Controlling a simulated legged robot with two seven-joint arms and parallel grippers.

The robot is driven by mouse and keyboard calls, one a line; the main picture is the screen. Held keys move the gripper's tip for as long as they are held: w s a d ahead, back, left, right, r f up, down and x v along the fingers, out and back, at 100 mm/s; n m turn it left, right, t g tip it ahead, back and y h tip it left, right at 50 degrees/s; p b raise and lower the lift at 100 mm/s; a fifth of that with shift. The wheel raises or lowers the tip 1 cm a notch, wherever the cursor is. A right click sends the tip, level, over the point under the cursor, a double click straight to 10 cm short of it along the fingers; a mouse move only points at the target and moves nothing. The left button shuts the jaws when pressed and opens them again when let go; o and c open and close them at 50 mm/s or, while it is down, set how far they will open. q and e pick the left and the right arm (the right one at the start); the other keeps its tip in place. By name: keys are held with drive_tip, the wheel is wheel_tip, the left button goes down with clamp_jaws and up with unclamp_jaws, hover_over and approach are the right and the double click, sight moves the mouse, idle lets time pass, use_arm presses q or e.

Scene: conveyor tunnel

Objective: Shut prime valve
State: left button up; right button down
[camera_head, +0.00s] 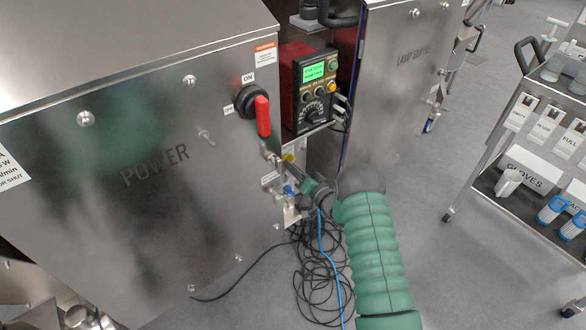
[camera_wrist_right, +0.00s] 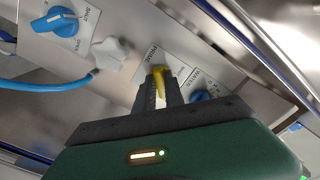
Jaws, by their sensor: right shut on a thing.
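The prime valve's small yellow handle (camera_head: 288,157) sits on a metal panel low beside the POWER cabinet. In the right wrist view the yellow handle (camera_wrist_right: 158,74) is between my finger tips, by a white label reading PRIME (camera_wrist_right: 152,54). My right gripper (camera_head: 283,164) reaches in from the green sleeved arm and is shut on the handle. In the wrist view its dark fingers (camera_wrist_right: 159,84) hide the handle's lower part. My left gripper is not in view.
A blue knob (camera_wrist_right: 202,96) is close right of the fingers. A white knob (camera_wrist_right: 110,52), blue hose (camera_wrist_right: 55,80) and another blue knob (camera_wrist_right: 62,21) are left. A red switch handle (camera_head: 263,116) is above; loose cables (camera_head: 318,275) lie below. A cart (camera_head: 490,150) stands right.

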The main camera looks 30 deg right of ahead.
drive_tip(key=shift+d+f+n, duration=0.1)
drive_tip(key=shift+n, duration=0.2)
drive_tip(key=n, duration=1.1)
drive_tip(key=n+p, duration=0.1)
drive_tip(key=n, duration=0.5)
drive_tip(key=shift+s+d+f, duration=0.1)
drive_tip(key=shift+d+f, duration=0.05)
drive_tip(key=shift+d, duration=0.25)
idle(0.4)
drive_tip(key=c, duration=1.5)
unclamp_jaws()
drive_tip(key=shift+o, duration=0.3)
